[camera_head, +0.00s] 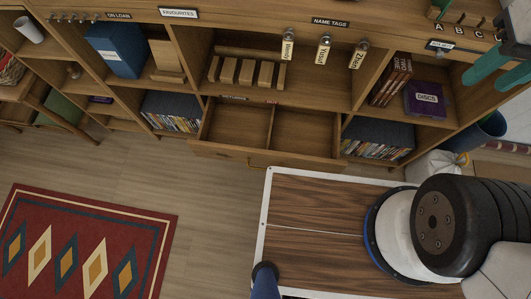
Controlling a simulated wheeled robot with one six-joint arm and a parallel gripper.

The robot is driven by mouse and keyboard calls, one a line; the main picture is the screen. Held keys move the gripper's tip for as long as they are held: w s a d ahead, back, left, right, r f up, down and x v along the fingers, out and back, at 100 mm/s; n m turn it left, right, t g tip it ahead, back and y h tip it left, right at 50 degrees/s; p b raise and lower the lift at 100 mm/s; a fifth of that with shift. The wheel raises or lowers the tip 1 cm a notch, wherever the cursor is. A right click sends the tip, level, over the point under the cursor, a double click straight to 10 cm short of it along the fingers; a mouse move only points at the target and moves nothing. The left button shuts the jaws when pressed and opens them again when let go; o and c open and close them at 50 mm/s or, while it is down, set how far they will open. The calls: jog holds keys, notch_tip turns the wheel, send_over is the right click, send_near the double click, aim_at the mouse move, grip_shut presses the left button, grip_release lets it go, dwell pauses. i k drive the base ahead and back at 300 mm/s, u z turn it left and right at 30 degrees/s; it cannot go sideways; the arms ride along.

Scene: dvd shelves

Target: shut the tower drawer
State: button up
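The tower drawer (268,152) is pulled out from the middle column of the wooden shelving. It looks empty, with a divider splitting it into two compartments. A brass-coloured handle (255,164) shows on its front panel. My gripper (473,84), with two teal fingers, is at the upper right, in front of the right shelf column. It is well to the right of the drawer and apart from it. The fingers are spread with nothing seen between them. The gripper's body is partly cut off by the right edge.
My wood-topped base lies just below the drawer. DVD rows (378,138) and a purple discs box (425,98) stand right of it. A blue bin (484,130) is at right. Clear floor lies left, with a red rug (82,240).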

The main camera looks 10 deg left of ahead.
aim_at(239, 131)
jog(key=u, duration=1.1)
jog(key=i, duration=0.1)
jog(key=z, duration=0.15)
jog(key=k, duration=1.3)
jog(key=z, duration=0.6)
jog(key=i, duration=0.8)
jog(key=z, duration=0.2)
